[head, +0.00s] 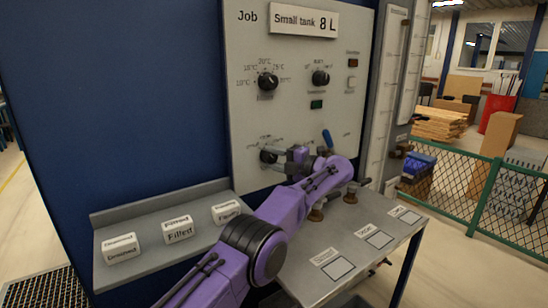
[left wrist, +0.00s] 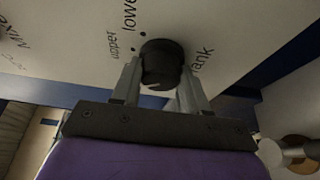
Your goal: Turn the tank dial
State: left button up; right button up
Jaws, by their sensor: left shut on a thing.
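The tank dial is a black round knob (head: 268,156) low on the grey panel (head: 300,110). In the left wrist view the knob (left wrist: 161,64) sits between my two grey fingers, near printed words that include "upper", "lower" and "tank". My left gripper (head: 277,157) reaches the panel from the front right and is shut on this knob; it also shows in the left wrist view (left wrist: 160,88). The fingers cover part of the knob in the head view. My right gripper is not in view.
Two more black knobs (head: 268,81) (head: 320,77) are higher on the panel. A blue-handled lever (head: 327,138) is close to the right of my left gripper. Labelled blocks (head: 178,229) stand on the left shelf.

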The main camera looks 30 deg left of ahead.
pick_arm(q)
jog(key=shift+n+h, duration=0.4)
jog(key=shift+n, duration=0.5)
jog(key=o, duration=1.1)
jog(key=shift+c, duration=0.2)
jog(key=shift+d, duration=0.1)
